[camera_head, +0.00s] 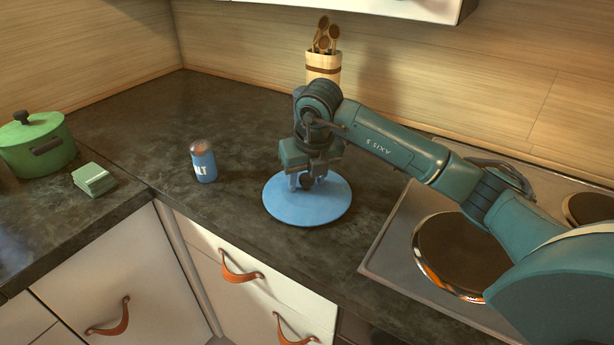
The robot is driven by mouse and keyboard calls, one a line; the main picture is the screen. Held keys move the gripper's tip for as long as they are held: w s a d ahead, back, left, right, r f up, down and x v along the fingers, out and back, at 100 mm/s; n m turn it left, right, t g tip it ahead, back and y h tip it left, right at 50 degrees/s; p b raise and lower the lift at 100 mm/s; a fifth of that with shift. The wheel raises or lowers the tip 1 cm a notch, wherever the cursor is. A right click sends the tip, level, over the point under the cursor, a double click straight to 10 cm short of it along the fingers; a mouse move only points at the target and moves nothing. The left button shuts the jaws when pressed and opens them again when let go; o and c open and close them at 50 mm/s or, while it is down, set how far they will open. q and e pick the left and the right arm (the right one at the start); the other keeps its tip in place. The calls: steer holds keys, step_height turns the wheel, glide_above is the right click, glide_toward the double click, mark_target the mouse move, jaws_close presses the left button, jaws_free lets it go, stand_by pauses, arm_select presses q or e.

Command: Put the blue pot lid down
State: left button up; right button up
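The blue pot lid (307,208) is a flat round disc at the middle of the dark countertop, left of the stove. It looks level and on or very close to the counter; I cannot tell whether it touches. My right gripper (307,182) points down over the lid's centre, with its fingers at the dark knob. The fingers look closed around the knob, which they partly hide. My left gripper does not show.
A blue salt shaker (204,166) stands to the left of the lid. A green pot (37,146) and green stacked pads (94,179) are at the far left. A utensil holder (323,68) stands behind my gripper. The stove (392,262) lies to the right. Counter between shaker and lid is clear.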

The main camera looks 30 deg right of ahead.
mark_target(313, 200)
steer(key=shift+o, duration=0.4)
steer(key=shift+r, duration=0.2)
steer(key=v, duration=1.2)
steer(key=shift+a+f, duration=0.1)
